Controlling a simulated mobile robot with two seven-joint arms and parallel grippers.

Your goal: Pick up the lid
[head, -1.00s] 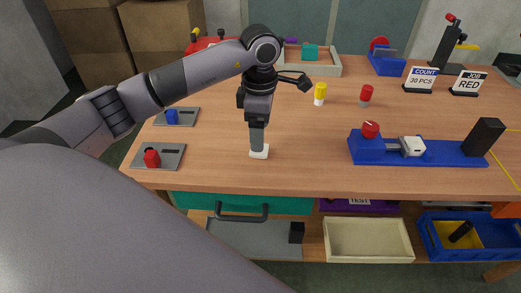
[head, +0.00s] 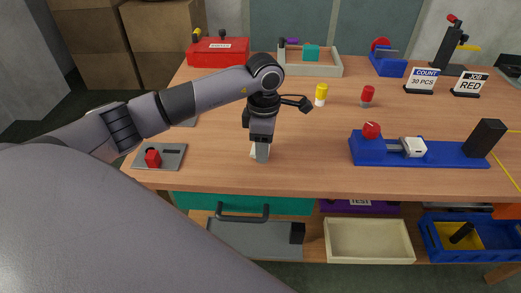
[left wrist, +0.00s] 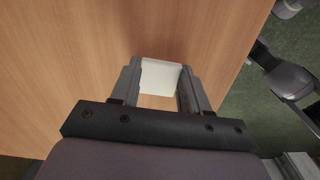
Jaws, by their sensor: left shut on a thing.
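A small white piece that looks like the lid (head: 253,151) is at the front of the wooden table, mostly hidden by the fingers in the head view. In the left wrist view the white lid (left wrist: 160,77) sits between the two fingers, with a flat pale face showing. My left gripper (head: 262,158) points down and is shut on it. In the left wrist view the left gripper (left wrist: 160,88) has a finger on each side of it. I cannot tell whether the lid touches the table.
A blue fixture (head: 455,153) with a red knob and white block stands to the right. A grey plate (head: 175,163) with a red block lies to the left. Yellow (head: 320,95) and red (head: 367,96) bottles stand behind. The table between gripper and fixture is clear.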

